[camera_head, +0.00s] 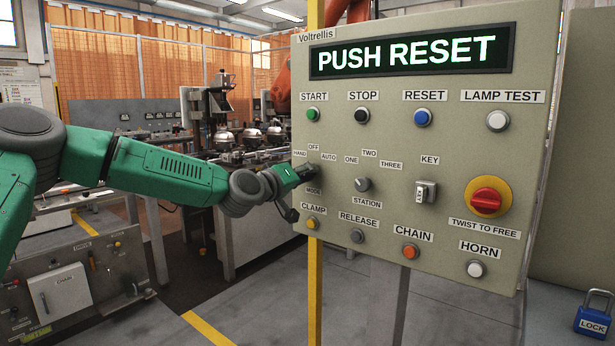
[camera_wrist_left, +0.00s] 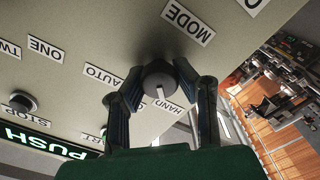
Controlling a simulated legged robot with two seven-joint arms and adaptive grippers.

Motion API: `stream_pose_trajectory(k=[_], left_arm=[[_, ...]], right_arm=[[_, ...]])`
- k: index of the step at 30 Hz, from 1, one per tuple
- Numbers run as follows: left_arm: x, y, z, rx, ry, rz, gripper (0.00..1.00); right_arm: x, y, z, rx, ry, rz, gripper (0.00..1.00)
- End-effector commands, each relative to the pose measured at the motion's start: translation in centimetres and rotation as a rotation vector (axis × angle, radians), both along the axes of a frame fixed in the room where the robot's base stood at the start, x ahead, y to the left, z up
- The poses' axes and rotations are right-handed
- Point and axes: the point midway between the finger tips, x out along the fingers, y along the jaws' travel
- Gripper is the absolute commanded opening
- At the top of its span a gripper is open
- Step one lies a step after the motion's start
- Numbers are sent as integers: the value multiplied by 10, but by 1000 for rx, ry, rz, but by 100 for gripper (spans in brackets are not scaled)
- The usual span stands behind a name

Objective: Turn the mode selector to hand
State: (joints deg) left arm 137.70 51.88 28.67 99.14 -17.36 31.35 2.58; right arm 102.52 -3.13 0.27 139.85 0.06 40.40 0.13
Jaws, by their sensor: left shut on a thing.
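The mode selector (camera_wrist_left: 158,80) is a dark round knob with a white pointer mark, above the MODE label in the head view. In the left wrist view the mark points down the picture, toward the HAND label (camera_wrist_left: 168,106). The AUTO label (camera_wrist_left: 103,75) is to its left there; the OFF label (camera_head: 313,147) shows in the head view. My left gripper (camera_head: 306,172) is at the panel and hides most of the knob in the head view. In the left wrist view its two fingers (camera_wrist_left: 160,76) are shut on the knob from both sides. My right gripper is not in view.
The control panel (camera_head: 455,130) has a display reading PUSH RESET (camera_head: 410,53). The station selector (camera_head: 362,184) and clamp button (camera_head: 312,223) are close to the gripper. A key switch (camera_head: 425,192) and red emergency stop (camera_head: 487,197) are farther right. A yellow post (camera_head: 315,290) stands below.

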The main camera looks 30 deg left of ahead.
Motion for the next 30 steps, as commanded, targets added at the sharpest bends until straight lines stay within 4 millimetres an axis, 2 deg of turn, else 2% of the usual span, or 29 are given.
stream_pose_trajectory(k=[1, 6, 7, 8, 9, 20, 23, 30], left_arm=[[0, 2, -6, -1, 10, 1, 0], [0, 2, -6, 0, 10, 1, 0], [0, 2, -6, 0, 10, 1, 35], [0, 2, -6, 0, 10, 1, 46], [0, 2, -5, 1, 9, 2, 49], [-4, 0, -1, 2, 3, 1, 49], [-15, 1, 0, 2, 3, 0, 49], [-65, 6, -2, -5, 2, -1, 49]], right_arm=[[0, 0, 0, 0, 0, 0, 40], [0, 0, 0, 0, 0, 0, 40], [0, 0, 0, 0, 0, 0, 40], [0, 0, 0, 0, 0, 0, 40], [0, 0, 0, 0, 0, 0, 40], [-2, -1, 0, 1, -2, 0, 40], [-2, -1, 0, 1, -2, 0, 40], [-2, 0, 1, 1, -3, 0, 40]])
